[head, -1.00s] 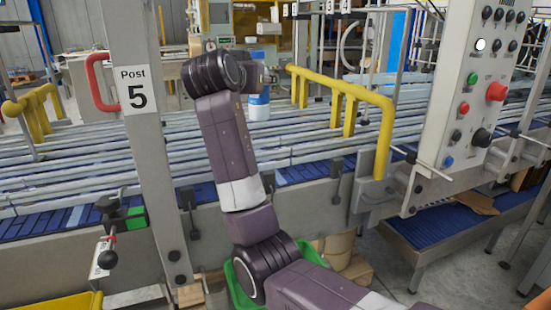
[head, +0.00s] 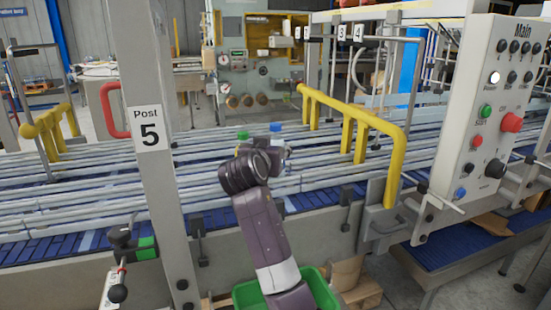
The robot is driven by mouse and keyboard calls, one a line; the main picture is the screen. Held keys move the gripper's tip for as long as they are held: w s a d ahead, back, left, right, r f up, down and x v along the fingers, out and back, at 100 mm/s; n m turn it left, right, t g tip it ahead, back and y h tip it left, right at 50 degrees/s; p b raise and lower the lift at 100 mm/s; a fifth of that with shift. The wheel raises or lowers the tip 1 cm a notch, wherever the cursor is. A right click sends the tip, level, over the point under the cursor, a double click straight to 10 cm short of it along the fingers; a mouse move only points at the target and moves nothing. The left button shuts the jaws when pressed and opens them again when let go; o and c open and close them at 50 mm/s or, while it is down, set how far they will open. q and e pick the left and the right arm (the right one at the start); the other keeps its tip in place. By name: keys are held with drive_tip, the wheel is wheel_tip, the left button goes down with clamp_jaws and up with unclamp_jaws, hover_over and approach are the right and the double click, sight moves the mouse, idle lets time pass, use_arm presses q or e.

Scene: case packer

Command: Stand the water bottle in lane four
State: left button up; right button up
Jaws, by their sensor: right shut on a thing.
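The water bottle (head: 276,128) shows only as a blue cap and a little of its pale top. The rest is hidden behind my right gripper (head: 284,154). My right gripper is shut on the bottle over the conveyor's long rails, and the bottle looks about upright. Its fingers are mostly hidden by my wrist. The hanging lane sign with a 4 (head: 358,33) is at the upper right, beside the 3 sign (head: 342,30). I cannot tell whether the bottle's base touches the conveyor. My left gripper is out of view.
Yellow guard rails stand right (head: 352,125) and left (head: 50,130) on the conveyor. The Post 5 column (head: 150,180) is left of my arm. The control panel (head: 494,110) is at the right. A small green thing (head: 242,134) shows just left of the bottle.

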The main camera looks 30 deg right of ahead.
drive_tip(key=shift+f, duration=0.25)
wheel_tip(320, 180, down, 3)
drive_tip(key=shift+f+p, duration=0.15)
drive_tip(key=shift+p, duration=0.4)
drive_tip(key=shift+f, duration=0.2)
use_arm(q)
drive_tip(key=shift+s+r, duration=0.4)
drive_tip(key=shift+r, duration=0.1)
use_arm(e)
drive_tip(key=o, duration=1.4)
drive_tip(key=shift+f, duration=0.1)
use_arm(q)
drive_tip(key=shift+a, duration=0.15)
